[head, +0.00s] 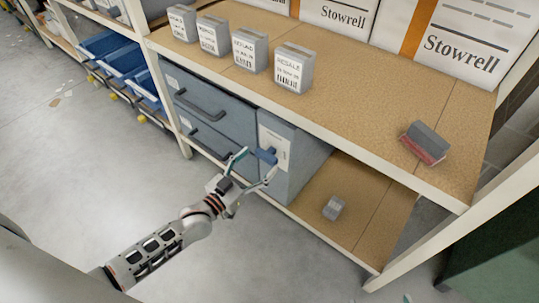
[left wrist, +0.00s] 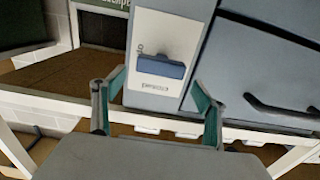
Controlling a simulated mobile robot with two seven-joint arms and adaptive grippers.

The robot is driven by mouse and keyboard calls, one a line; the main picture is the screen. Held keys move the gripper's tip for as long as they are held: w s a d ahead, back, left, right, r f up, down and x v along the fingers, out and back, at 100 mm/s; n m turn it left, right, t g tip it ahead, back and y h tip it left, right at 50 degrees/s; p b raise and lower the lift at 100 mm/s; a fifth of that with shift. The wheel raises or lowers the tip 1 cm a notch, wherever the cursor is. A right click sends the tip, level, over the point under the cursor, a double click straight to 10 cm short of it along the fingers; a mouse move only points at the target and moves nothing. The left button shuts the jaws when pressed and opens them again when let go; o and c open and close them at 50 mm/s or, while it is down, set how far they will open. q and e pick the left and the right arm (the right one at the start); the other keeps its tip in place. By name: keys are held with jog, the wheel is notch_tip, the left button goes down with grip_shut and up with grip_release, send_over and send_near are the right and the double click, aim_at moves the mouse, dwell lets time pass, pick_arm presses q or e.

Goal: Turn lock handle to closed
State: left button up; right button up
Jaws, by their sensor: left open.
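The blue lock handle (head: 264,156) is on a white label plate (head: 281,147) on the grey cabinet's narrow front panel. In the left wrist view the blue handle (left wrist: 161,68) lies crosswise on its plate, with the upside-down word "closed" just below it and other small lettering above, partly unreadable. My left gripper (head: 254,168) is open in front of the handle, its fingers to either side of it. In the left wrist view the open fingers (left wrist: 158,85) flank the plate from below, with nothing between them. Contact with the handle cannot be made out.
The grey cabinet has drawers with dark handles (head: 205,103) left of the lock. Grey labelled boxes (head: 294,68) stand on the shelf above, with a red-and-grey block (head: 424,143) at right. A small grey block (head: 334,207) lies on the lower shelf.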

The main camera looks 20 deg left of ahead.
aim_at(264, 158)
pick_arm(q)
jog(key=x, duration=0.3)
jog(key=shift+w+d+f+b, duration=0.1)
jog(key=shift+w+f+b, duration=0.1)
jog(key=shift+w+b, duration=0.1)
jog(key=shift+w+d+r, duration=0.1)
jog(key=shift+w+d, duration=0.05)
jog(key=shift+w, duration=0.25)
pick_arm(e)
jog(key=shift+a, duration=0.1)
pick_arm(q)
jog(key=c, duration=1.1)
